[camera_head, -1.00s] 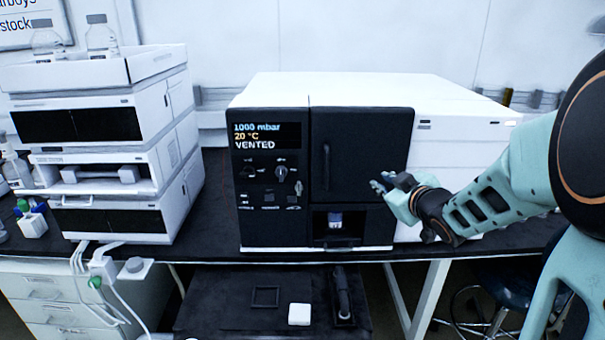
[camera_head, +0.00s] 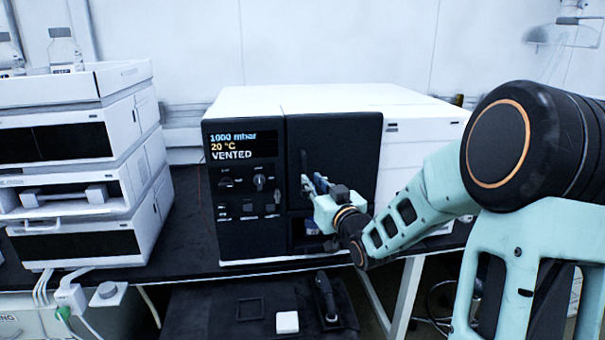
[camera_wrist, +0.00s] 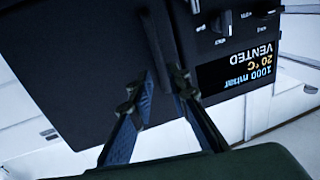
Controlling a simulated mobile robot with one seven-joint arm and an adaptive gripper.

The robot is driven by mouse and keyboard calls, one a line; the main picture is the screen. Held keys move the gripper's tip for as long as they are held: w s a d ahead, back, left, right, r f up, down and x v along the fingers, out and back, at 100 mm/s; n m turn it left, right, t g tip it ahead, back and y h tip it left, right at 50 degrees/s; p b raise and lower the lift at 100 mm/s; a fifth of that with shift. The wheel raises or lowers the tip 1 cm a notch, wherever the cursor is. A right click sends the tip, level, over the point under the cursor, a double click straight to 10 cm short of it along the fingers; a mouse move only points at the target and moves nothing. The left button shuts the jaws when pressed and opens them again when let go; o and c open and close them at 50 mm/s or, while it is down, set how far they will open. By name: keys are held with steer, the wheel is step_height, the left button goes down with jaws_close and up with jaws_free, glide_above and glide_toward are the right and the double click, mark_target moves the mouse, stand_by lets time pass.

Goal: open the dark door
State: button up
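The dark door (camera_head: 345,140) is the black front panel on the right of a white instrument, and it looks shut. Its upright dark handle (camera_head: 304,163) is near its left edge. My gripper (camera_head: 313,183) is in front of the door at the handle's lower part. In the wrist view, my gripper (camera_wrist: 160,82) has its two blue fingers apart, one on each side of the handle (camera_wrist: 154,40) near its end. I cannot tell whether either finger touches it. The door (camera_wrist: 80,60) fills the left of that view.
The control panel (camera_head: 243,200), with knobs and a display reading VENTED, is left of the door. A white module stack (camera_head: 150,130) stands on the left of the black bench. A dark lower shelf (camera_head: 200,310) holds a white block (camera_head: 287,322).

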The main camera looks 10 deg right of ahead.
mark_target(304, 191)
steer(key=w, duration=0.3)
steer(key=w+a, duration=0.1)
steer(key=w, duration=0.2)
steer(key=shift+w+a, duration=0.15)
steer(key=shift+w, duration=0.1)
steer(key=shift+c, duration=0.5)
jaws_close()
